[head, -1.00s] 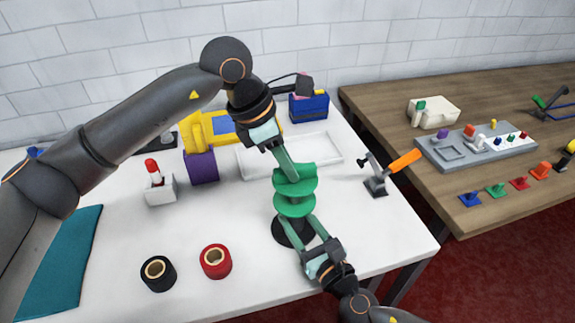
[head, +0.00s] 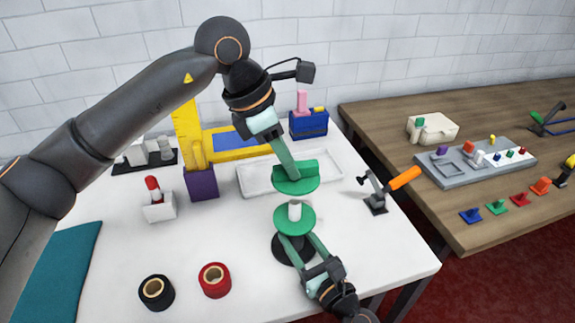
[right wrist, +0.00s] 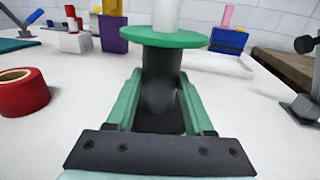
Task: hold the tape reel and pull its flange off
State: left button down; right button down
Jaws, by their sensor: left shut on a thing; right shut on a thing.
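The tape reel's lower green disc (head: 305,222) has a white hub (head: 295,210) standing up from its middle. It sits on a black post (right wrist: 160,75) with a round black base (head: 283,252) on the white table. My right gripper (head: 299,240) is shut on the black post just under the disc; its fingers also show on both sides of the post in the right wrist view (right wrist: 160,105). The separate green flange (head: 307,184), with a raised green grip on top, is in the air above the hub. My left gripper (head: 296,176) is shut on that flange, with a clear gap below it.
Red (head: 214,280) and black (head: 157,291) tape rolls lie at front left. A white tray (head: 250,181) lies behind the flange. A clamp with an orange handle (head: 404,178) stands to the right. A wooden table (head: 375,103) is further right.

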pick_arm(q)
jog(key=shift+r, duration=1.35)
pick_arm(e)
jog(key=shift+c, duration=1)
grip_release()
